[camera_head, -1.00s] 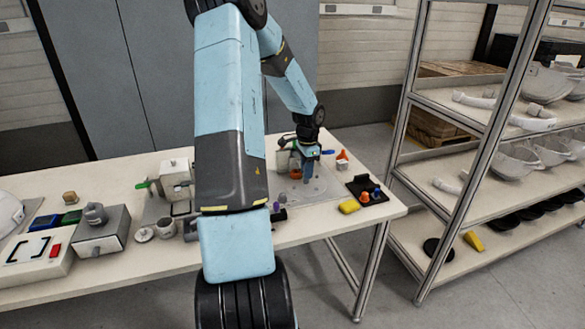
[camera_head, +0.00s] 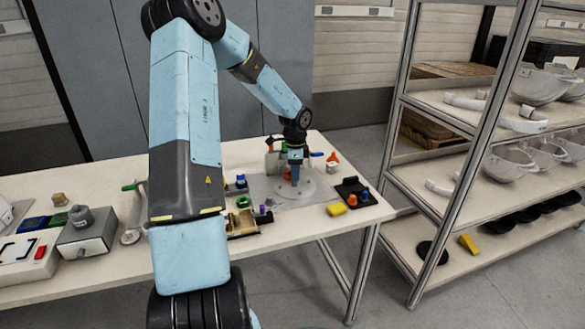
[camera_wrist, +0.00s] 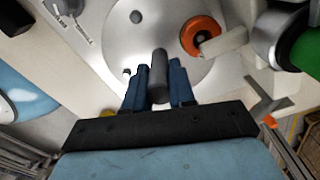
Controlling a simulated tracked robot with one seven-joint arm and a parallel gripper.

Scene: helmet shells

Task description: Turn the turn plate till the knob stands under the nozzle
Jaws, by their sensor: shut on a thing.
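The turn plate (camera_wrist: 125,40) is a round silver disc with a small dark spot near its middle. It lies on a grey base on the table, also visible in the head view (camera_head: 309,191). The knob (camera_wrist: 158,72) is a dark grey upright cylinder on the plate. My gripper (camera_wrist: 157,88) has its blue fingers shut around the knob; it also shows in the head view (camera_head: 295,172). A white tube (camera_wrist: 223,42) beside an orange ring (camera_wrist: 200,30) is over the plate to the right; it may be the nozzle. The knob is apart from it.
A black and green cylinder (camera_wrist: 282,35) stands close right of the plate. A black tray with pegs (camera_head: 356,188), a yellow block (camera_head: 337,209) and an orange cone (camera_head: 333,160) lie to the right. Small parts (camera_head: 245,217) crowd the left. A shelf rack (camera_head: 450,150) stands beyond the table.

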